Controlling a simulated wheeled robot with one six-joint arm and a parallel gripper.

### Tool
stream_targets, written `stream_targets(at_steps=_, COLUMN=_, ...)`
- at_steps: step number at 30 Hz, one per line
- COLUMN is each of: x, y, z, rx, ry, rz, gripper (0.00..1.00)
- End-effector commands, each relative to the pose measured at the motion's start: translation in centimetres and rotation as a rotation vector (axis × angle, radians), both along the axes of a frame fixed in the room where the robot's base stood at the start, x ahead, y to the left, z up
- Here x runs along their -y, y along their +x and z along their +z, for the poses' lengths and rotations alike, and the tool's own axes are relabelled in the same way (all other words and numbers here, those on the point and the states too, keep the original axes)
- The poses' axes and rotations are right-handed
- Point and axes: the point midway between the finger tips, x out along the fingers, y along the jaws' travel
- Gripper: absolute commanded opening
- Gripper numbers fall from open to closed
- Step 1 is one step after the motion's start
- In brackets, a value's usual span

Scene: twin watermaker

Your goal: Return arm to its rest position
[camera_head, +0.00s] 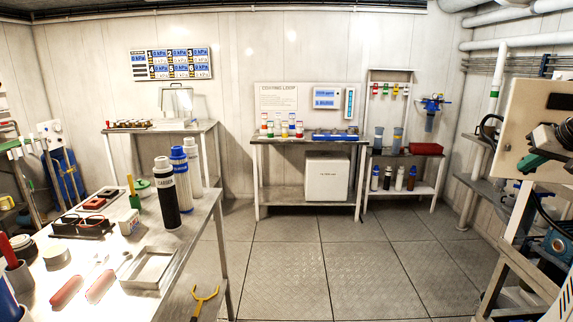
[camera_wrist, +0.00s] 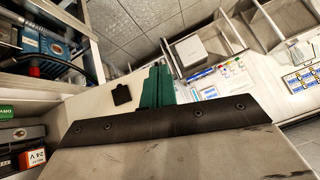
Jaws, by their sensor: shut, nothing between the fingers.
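My gripper (camera_head: 531,163) shows at the right edge of the head view, in front of a beige panel (camera_head: 527,105). Its green fingers (camera_wrist: 157,87) point up into the wrist view and are closed together with nothing between them. The dark bracket of the gripper crosses the wrist view below the fingers. The fingertips stand out over the room, and I cannot tell how far they are from the panel. Much of my arm is outside the head view.
A metal workbench (camera_head: 205,215) with bottles, cups and a tray stands at left. The back table (camera_head: 265,140) holds coloured bottles above a white box (camera_head: 327,178). Pipes, a blue pump (camera_head: 558,246) and shelving crowd the right. The middle floor (camera_head: 350,265) is clear.

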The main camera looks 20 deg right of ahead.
Motion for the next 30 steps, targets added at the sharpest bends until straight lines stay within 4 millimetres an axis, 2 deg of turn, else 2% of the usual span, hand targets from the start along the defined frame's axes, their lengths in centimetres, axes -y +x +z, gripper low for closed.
stream_targets(at_steps=1, x=-2.3, y=-0.7, z=-1.3, rx=-0.041, ry=0.072, rz=-0.022, gripper=0.00)
stream_targets(at_steps=3, x=-6.1, y=-0.8, z=-2.5, rx=-0.101, ry=0.151, rz=-0.031, gripper=0.00)
stream_targets(at_steps=5, x=-9.5, y=-0.8, z=-3.3, rx=-0.152, ry=0.202, rz=-0.030, gripper=0.00)
stream_targets(at_steps=8, x=-15.7, y=-1.1, z=-4.5, rx=-0.249, ry=0.265, rz=-0.016, gripper=0.00)
stream_targets(at_steps=11, x=-22.6, y=-2.2, z=-5.7, rx=-0.363, ry=0.297, rz=0.012, gripper=0.00)
stream_targets(at_steps=12, x=-25.4, y=-2.9, z=-6.1, rx=-0.410, ry=0.298, rz=0.027, gripper=0.00)
stream_targets(at_steps=15, x=-31.5, y=-5.2, z=-7.3, rx=-0.516, ry=0.277, rz=0.066, gripper=0.00)
stream_targets(at_steps=18, x=-36.2, y=-7.9, z=-8.3, rx=-0.599, ry=0.227, rz=0.117, gripper=0.00)
stream_targets(at_steps=21, x=-39.9, y=-10.6, z=-9.3, rx=-0.655, ry=0.155, rz=0.184, gripper=0.00)
stream_targets(at_steps=24, x=-42.6, y=-12.9, z=-10.1, rx=-0.679, ry=0.072, rz=0.275, gripper=0.00)
stream_targets(at_steps=27, x=-44.5, y=-14.3, z=-10.4, rx=-0.671, ry=0.001, rz=0.378, gripper=0.00)
stream_targets(at_steps=30, x=-46.1, y=-14.8, z=-10.2, rx=-0.643, ry=-0.036, rz=0.453, gripper=0.00)
